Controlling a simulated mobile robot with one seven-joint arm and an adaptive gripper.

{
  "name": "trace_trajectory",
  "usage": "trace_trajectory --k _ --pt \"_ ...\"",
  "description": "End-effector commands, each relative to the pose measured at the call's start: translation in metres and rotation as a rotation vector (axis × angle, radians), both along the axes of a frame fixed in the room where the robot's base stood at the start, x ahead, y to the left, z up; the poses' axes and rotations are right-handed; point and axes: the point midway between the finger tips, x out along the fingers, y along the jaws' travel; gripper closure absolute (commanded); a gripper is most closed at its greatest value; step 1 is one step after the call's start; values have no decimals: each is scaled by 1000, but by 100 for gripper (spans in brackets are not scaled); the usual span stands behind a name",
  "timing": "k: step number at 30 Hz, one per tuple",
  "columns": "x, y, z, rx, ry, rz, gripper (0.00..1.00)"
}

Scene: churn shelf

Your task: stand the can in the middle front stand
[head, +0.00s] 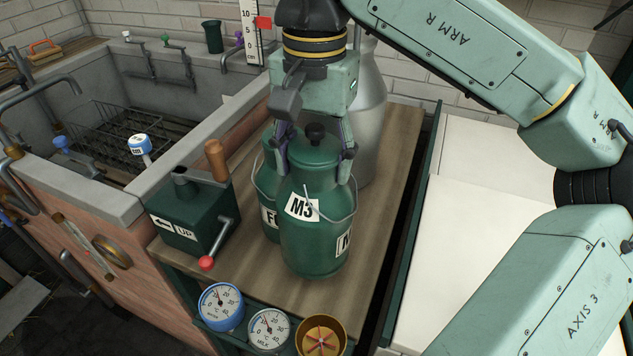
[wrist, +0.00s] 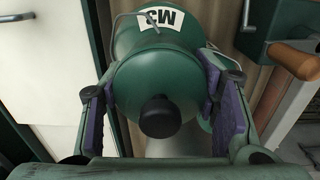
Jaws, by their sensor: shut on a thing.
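A green can labelled M3 (head: 318,235) is upright at the front of the wooden shelf top (head: 262,290). It has a dark knob on its lid and a wire bail. My gripper (head: 315,165) is shut on its upper part, one finger on each side. In the wrist view the same can (wrist: 152,65) sits between the purple finger pads of my gripper (wrist: 158,95). I cannot tell whether its base touches the boards. No separate stand is clearly visible; the boards beneath and behind the can are hidden.
A second green can (head: 267,215), partly hidden, stands close behind left. A grey metal can (head: 370,110) stands farther back. A green crank box (head: 190,215) is at left. Dials (head: 221,305) line the front edge. Bare boards lie to the right.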

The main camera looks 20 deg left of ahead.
Motion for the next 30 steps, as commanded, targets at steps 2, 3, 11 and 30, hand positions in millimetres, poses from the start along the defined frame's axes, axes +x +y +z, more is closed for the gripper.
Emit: trace_trajectory --k 2,3,11,30 --pt "0 -1 -5 -1 0 -2 100" --pt "0 -1 -7 0 0 -2 100" --pt "0 -1 -36 -1 1 -1 100" --pt "4 -1 -57 0 0 0 43"
